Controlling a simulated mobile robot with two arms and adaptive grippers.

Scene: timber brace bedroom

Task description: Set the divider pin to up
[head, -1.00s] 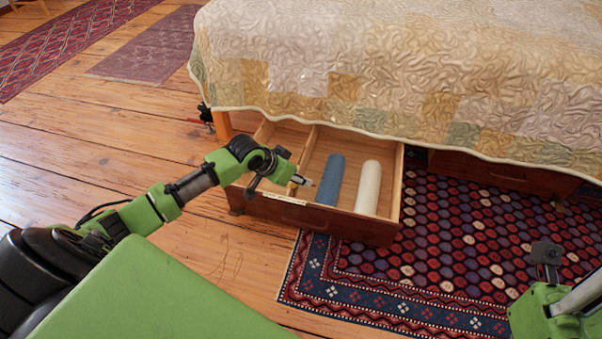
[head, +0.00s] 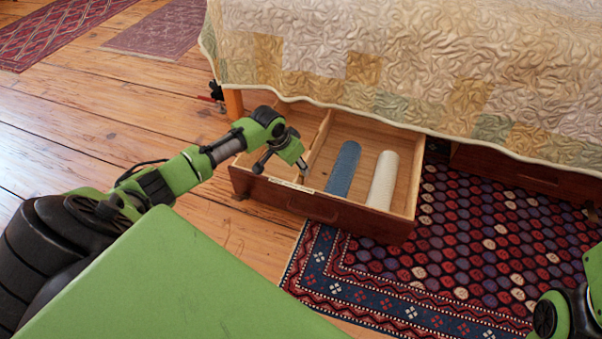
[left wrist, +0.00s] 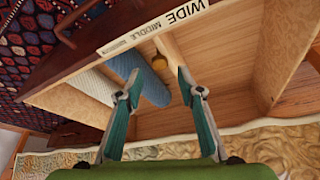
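The open drawer (head: 318,208) under the bed holds a wooden divider (head: 321,138), left of a blue roll (head: 343,168) and a white roll (head: 383,179). In the left wrist view, a small brass-coloured knob (left wrist: 158,62), which looks like the pin, sits beside the divider (left wrist: 172,50). Whether it is up or down I cannot tell. A label strip (left wrist: 150,28) on the drawer front reads WIDE, MIDDLE and a smaller word. My left gripper (left wrist: 158,82) is open and empty over the drawer, its fingers either side of the knob in that view, apart from it. My right gripper is out of view.
The bed's quilt (head: 400,60) hangs just above the drawer's back. A patterned rug (head: 470,235) lies to the right, and bare floorboards (head: 110,110) to the left. A second, closed drawer (head: 515,168) is under the bed at right.

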